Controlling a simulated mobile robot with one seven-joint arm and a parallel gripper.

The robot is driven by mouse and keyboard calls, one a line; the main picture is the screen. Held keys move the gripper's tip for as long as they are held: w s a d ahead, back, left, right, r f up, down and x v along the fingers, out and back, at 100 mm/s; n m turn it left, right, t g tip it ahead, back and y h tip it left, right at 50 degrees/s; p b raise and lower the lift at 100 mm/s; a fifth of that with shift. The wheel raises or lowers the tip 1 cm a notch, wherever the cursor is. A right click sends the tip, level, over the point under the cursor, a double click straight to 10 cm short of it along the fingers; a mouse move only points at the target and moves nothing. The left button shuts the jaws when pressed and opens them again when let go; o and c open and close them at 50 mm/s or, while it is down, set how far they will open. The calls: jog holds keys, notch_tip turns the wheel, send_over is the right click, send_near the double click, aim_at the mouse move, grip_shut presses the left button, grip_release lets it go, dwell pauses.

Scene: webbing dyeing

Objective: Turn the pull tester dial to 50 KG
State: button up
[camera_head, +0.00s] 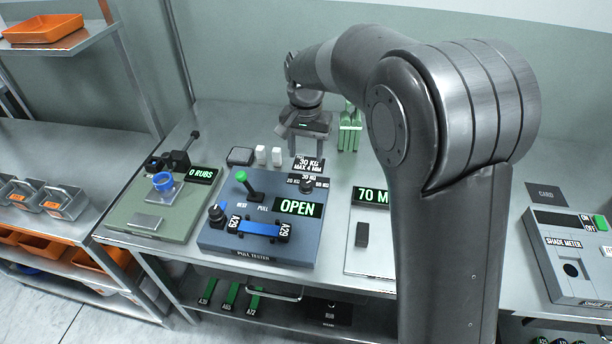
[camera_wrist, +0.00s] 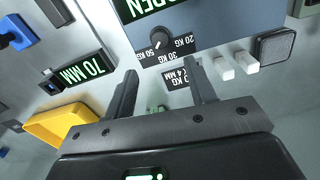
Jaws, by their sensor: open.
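The pull tester (camera_head: 222,240) is a blue-grey box on the bench, with an OPEN display and a green-knobbed lever. Its small black dial (camera_head: 306,186) sits at the back right, among marks for 20, 30 and 50 KG. The dial (camera_wrist: 158,41) also shows in the wrist view, with 50 KG to its left and 20 KG to its right; its exact pointer setting is too small to read. A sign behind it reads 30 KG, MAX 4 MM. My gripper (camera_wrist: 161,72) is open and empty, behind the dial and apart from it.
A blue strip (camera_head: 258,229) lies across the tester between clamps marked A29. White blocks (camera_head: 277,156) and a dark grey pad (camera_head: 240,156) stand behind it. A 70 MM display (camera_head: 371,196) is to the right. A yellow tray (camera_wrist: 60,122) shows in the wrist view.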

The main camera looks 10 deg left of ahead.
aim_at(306, 183)
jog(key=shift+n, duration=0.5)
notch_tip(306, 183, down, 11)
jog(key=shift+r, duration=0.1)
jog(key=shift+c, duration=0.5)
jog(key=c, duration=0.9)
jog(key=shift+n, duration=0.7)
jog(key=o, duration=1)
